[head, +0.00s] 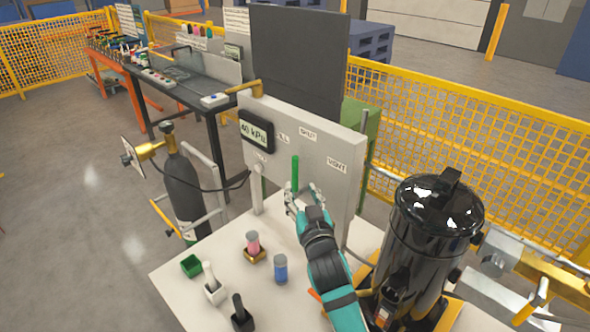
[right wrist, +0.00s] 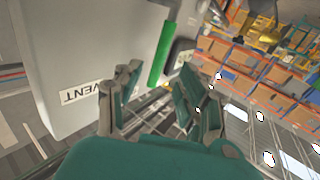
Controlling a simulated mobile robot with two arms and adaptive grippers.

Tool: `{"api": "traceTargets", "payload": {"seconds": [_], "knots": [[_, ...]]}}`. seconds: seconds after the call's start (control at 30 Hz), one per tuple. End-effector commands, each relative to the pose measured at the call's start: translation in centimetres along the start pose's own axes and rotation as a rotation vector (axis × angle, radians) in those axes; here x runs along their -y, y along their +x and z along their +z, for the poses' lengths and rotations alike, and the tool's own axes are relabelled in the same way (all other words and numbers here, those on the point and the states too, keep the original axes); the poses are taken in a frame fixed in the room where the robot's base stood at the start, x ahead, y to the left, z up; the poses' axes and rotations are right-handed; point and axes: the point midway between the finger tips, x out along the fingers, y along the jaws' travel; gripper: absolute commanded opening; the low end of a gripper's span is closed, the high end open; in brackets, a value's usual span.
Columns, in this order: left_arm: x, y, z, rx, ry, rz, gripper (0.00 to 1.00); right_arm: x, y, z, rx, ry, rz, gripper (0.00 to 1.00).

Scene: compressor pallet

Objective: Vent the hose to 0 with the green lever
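The green lever (head: 295,173) stands upright in front of the white panel (head: 340,150), under the labels. The panel carries the labels SHUT (head: 308,134) and VENT (head: 337,166), and a third, partly hidden label to their left. A gauge (head: 256,130) on the panel reads about 40 kPa. My right gripper (head: 300,192) is at the lower end of the lever. In the right wrist view the green lever (right wrist: 163,52) is beyond the spread fingers (right wrist: 155,98), with nothing seen between them. My left gripper is not in view.
A black tank (head: 430,235) stands right of my right arm. A dark gas cylinder (head: 185,195) stands left of the panel. Yellow fencing (head: 460,130) is behind.

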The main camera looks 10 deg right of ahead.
Motion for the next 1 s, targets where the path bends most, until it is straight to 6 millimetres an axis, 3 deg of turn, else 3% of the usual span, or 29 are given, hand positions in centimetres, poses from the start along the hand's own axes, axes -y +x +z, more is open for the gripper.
{"api": "traceTargets", "payload": {"seconds": [0.1, 0.2, 0.4, 0.63, 0.83, 1.0], "knots": [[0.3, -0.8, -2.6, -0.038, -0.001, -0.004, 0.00, 0.0, 2.8, -0.3, -0.001, -0.002, 0.000, 0.40], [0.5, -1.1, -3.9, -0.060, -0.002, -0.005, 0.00, 0.0, 4.7, -0.3, -0.001, -0.002, 0.001, 0.40], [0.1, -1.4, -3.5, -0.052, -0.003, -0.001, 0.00, 0.0, 7.2, -0.1, 0.000, -0.001, 0.000, 0.40], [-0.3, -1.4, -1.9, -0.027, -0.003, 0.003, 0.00, 0.0, 8.0, 0.0, 0.000, -0.001, 0.000, 0.40], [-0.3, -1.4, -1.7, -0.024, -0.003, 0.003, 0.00, 0.0, 7.9, 0.0, 0.000, -0.001, 0.000, 0.39], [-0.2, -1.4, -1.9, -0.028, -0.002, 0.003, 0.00, 0.0, 7.9, 0.0, 0.000, -0.001, 0.000, 0.16]]}}
